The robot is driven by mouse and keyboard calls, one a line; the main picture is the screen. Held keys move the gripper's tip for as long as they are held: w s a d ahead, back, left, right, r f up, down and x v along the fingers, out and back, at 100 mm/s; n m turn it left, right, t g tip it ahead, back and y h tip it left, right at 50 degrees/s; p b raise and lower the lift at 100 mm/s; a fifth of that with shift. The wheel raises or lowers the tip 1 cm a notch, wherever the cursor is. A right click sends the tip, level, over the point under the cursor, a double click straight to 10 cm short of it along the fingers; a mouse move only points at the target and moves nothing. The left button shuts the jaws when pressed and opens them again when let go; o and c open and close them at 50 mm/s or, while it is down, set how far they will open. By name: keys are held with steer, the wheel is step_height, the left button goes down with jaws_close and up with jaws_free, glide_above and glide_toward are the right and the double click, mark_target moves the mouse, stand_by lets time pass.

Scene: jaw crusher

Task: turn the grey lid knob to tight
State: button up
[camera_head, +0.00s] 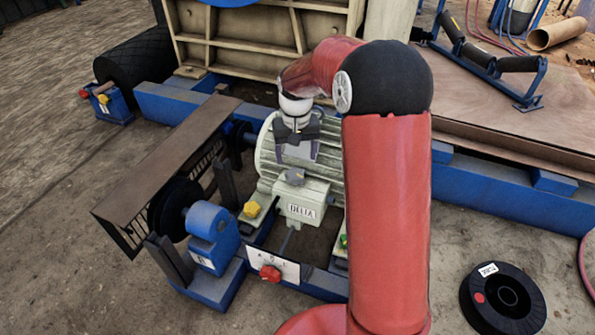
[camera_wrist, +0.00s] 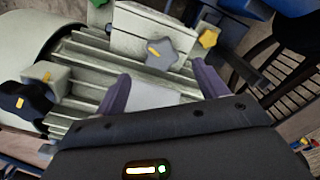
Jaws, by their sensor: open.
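The grey lid knob (camera_head: 295,175) is star-shaped and sits on the pale terminal box (camera_head: 302,200) marked DELTA, at the side of the ribbed motor. In the wrist view the knob (camera_wrist: 170,53) shows an orange mark on its face, and the box (camera_wrist: 140,30) is behind it. My gripper (camera_head: 298,158) is just above the knob in the head view.
A yellow knob (camera_head: 251,209) and a green knob (camera_head: 343,241) flank the box low down. A red knob (camera_head: 270,273) is on a white plate in front. A brown guard (camera_head: 165,165) stands left of the motor (camera_head: 265,160). A black spool (camera_head: 503,298) lies on the floor.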

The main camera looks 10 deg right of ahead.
mark_target(296, 175)
step_height(296, 175, down, 8)
steer(key=shift+r+b, duration=0.25)
steer(key=shift+b, duration=0.45)
steer(key=c, duration=1)
